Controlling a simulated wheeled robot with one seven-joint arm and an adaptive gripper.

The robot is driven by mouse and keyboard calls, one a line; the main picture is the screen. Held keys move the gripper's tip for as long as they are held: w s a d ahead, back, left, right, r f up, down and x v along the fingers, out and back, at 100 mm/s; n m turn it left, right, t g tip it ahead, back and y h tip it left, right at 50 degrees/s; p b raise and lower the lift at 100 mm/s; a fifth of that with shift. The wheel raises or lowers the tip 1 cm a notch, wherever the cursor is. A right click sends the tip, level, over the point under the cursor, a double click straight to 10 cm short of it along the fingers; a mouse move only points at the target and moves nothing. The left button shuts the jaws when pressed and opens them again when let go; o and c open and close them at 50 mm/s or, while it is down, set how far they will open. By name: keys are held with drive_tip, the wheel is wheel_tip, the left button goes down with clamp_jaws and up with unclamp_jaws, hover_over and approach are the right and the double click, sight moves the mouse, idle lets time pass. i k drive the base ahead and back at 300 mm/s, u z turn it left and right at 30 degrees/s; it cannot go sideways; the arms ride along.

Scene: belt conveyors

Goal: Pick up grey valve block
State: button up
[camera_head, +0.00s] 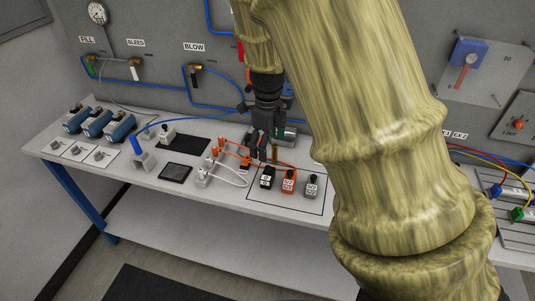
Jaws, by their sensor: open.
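The grey valve block (312,186) stands upright on the workbench, at the right end of a row of small blocks, close to the left of my large arm link. My gripper (260,153) points down above the bench, behind and to the left of the row. It is open, and the grey valve block is apart from it. Cables and fittings around the fingertips make the gap between them hard to see.
The row stands inside a black outline on the workbench (215,200). An orange and a white cable lie beside it at the left. A panel with gauge (97,13) and tubes rises behind.

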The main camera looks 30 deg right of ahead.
sight(313, 182)
drive_tip(key=z, duration=1.45)
